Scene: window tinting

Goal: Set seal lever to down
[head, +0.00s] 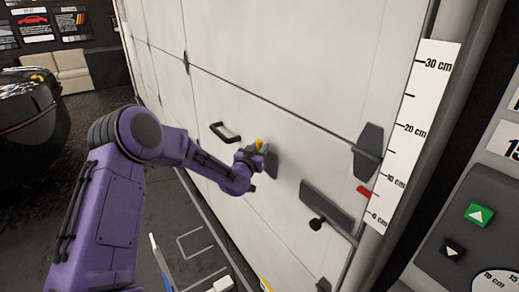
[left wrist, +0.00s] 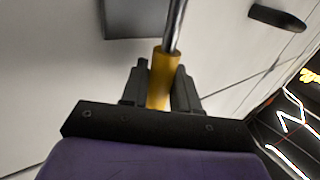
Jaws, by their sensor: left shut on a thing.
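The seal lever has a yellow handle (head: 259,144) and a grey mounting plate (head: 271,161) on the large white panelled door. My left gripper (head: 254,157) is at the lever, in front of the door. In the left wrist view, the yellow handle (left wrist: 161,80) sits between the two dark fingers of my left gripper (left wrist: 160,88), which is shut on it. A metal rod (left wrist: 175,25) runs on from the handle. The gripper hides part of the lever in the head view, so I cannot tell its exact setting. My right gripper is not in view.
A black door handle (head: 226,133) is left of the lever. A control box (head: 465,235) with up and down buttons stands at right.

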